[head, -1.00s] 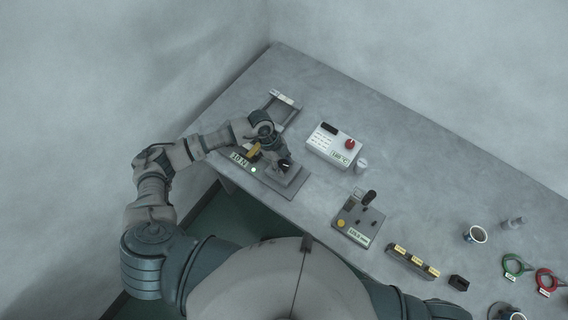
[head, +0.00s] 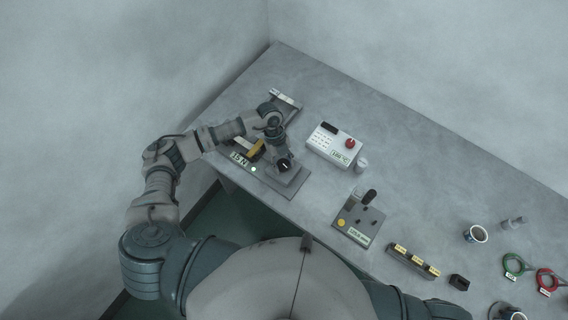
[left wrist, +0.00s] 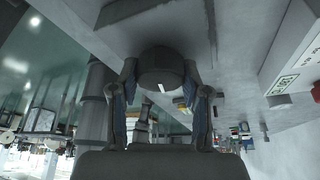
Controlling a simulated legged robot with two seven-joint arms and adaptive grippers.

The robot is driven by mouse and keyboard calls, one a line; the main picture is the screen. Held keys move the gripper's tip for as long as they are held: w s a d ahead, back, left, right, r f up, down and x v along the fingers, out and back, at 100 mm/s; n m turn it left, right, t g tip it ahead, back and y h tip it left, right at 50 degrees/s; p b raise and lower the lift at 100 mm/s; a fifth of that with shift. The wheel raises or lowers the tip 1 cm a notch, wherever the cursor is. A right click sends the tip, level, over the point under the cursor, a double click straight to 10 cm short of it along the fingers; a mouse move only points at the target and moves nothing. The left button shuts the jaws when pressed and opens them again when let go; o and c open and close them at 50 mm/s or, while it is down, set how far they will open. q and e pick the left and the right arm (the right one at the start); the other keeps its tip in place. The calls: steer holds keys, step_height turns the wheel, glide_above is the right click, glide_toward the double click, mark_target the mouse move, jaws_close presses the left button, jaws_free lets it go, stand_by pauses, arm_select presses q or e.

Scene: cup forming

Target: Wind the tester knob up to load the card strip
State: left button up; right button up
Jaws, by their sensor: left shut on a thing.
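The tester (head: 272,181) is a grey base at the left part of the table, with a green-tinted readout (head: 238,158) that appears to read 15 N. Its dark round knob (head: 284,164) with a white mark stands on the block at its right end. My left gripper (head: 281,157) is shut on the knob from the far side. In the left wrist view the dark knob (left wrist: 162,68) sits between both fingers. A yellow piece (head: 257,149) shows beside the gripper; I cannot tell whether it is the card strip. My right gripper is out of view.
A white box (head: 332,146) with a red knob stands right of the tester. A grey lever fixture (head: 359,221) is nearer me. A white-labelled rack (head: 285,97) lies behind my left wrist. Cups, rings and small blocks lie at the right; the far table middle is clear.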

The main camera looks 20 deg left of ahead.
arm_select(q)
steer(key=shift+w+a+r+m, duration=0.1)
steer(key=shift+w+a+m, duration=0.1)
steer(key=shift+w+m, duration=0.15)
steer(key=o, duration=1.1)
steer(key=shift+o, duration=0.2)
steer(key=shift+a, duration=0.1)
steer(key=shift+s, duration=0.1)
steer(key=v, duration=1.1)
steer(key=shift+w+a+r, duration=0.15)
steer(key=shift+w+r, duration=0.1)
steer(key=shift+w, duration=0.05)
